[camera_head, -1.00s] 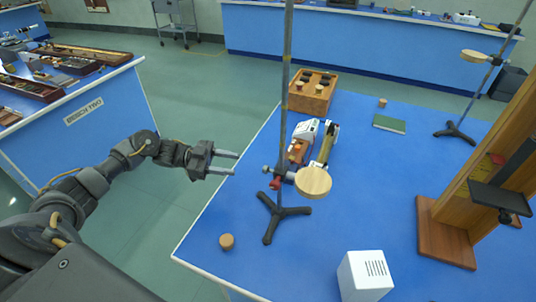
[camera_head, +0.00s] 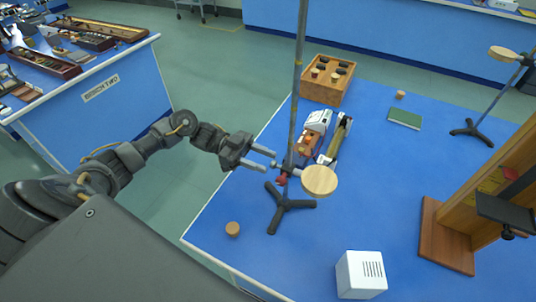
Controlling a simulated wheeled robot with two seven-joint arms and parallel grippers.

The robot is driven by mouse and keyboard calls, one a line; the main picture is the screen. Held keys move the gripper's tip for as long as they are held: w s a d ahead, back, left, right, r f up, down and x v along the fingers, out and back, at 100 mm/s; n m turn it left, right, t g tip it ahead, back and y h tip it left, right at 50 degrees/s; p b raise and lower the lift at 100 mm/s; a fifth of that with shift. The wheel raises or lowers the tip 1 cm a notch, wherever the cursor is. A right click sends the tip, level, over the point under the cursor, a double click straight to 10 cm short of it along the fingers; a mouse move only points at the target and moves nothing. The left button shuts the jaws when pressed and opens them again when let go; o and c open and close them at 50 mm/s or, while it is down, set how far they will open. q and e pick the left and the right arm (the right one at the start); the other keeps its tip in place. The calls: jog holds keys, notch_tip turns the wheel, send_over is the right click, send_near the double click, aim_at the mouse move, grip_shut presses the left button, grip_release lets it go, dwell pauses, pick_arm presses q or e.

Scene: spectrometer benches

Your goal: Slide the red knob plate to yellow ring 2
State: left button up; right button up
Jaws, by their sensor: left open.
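The red knob plate (camera_head: 320,180) is a round wooden disc clamped low on a thin upright rod (camera_head: 296,95) with a black three-legged foot (camera_head: 288,205). Its red knob (camera_head: 282,180) sits at the clamp, left of the disc. Faint yellowish bands show on the rod above the plate; which one is ring 2 I cannot tell. My left gripper (camera_head: 271,160) is open and empty, just left of the rod at about clamp height, its fingers pointing right. Whether a fingertip touches the clamp I cannot tell. My right gripper is out of view.
Behind the rod stand a white-and-orange instrument (camera_head: 314,128) and a wooden box (camera_head: 327,83). A cork-coloured disc (camera_head: 232,229) and a white box (camera_head: 360,275) lie nearer. A second stand (camera_head: 472,132) and a wooden frame (camera_head: 445,235) are on the right. The middle of the blue bench is clear.

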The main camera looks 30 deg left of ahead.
pick_arm(q)
jog(key=shift+d, duration=0.95)
grip_shut()
